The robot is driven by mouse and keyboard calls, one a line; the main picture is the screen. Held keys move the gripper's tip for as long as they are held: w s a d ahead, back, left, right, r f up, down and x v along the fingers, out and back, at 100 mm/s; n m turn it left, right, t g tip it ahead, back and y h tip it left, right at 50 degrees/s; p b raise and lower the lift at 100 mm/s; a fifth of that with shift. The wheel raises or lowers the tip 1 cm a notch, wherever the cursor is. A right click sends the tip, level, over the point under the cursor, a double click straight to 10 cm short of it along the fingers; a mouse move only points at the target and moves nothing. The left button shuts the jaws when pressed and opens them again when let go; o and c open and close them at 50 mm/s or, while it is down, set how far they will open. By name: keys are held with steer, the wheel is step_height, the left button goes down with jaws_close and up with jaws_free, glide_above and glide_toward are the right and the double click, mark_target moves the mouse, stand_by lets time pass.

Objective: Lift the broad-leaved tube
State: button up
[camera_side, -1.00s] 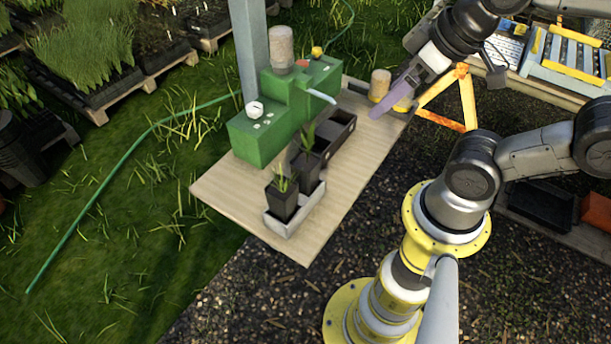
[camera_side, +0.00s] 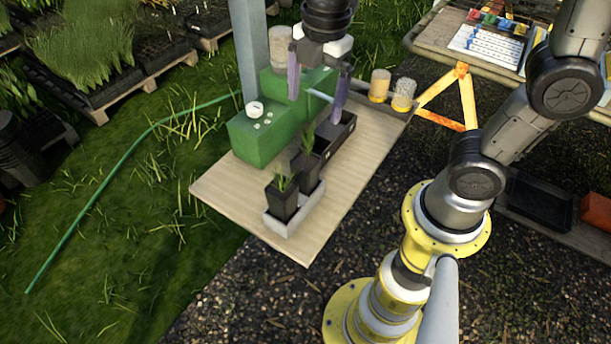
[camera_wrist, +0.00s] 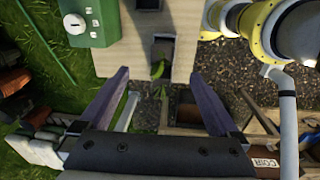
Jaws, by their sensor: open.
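Two black plant tubes stand upright in a pale tray (camera_side: 285,228) on the wooden board. The front tube (camera_side: 284,204) has short, thin-looking green leaves. The rear tube (camera_side: 308,165) has a taller green shoot. In the wrist view one tube (camera_wrist: 163,45) shows with broad green leaves (camera_wrist: 158,69); I cannot tell for certain which of the two it is. My gripper (camera_side: 316,97) is open and empty, above and behind the tubes, with its fingers pointing down. In the wrist view the gripper (camera_wrist: 158,76) has its fingertips wide apart, either side of the leaves in the picture.
A green machine (camera_side: 262,135) stands left of the tubes, partly hidden by my gripper. A dark trough (camera_side: 342,133) lies behind the tubes. Two tan-topped jars (camera_side: 380,84) stand at the board's back right. The wooden board (camera_side: 345,195) is bare at the front right.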

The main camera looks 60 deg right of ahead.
mark_target(305, 160)
steer(key=shift+n+g, duration=0.3)
steer(key=shift+g, duration=0.2)
steer(key=f, duration=0.3)
steer(key=a+f, duration=0.1)
steer(key=f, duration=0.6)
steer(key=shift+w+a+f, duration=0.25)
steer(key=shift+a+f, duration=0.1)
steer(key=shift+f, duration=0.05)
steer(key=shift+w+f, duration=0.1)
steer(key=shift+f, duration=2.75)
steer(key=shift+c, duration=0.3)
jaws_close()
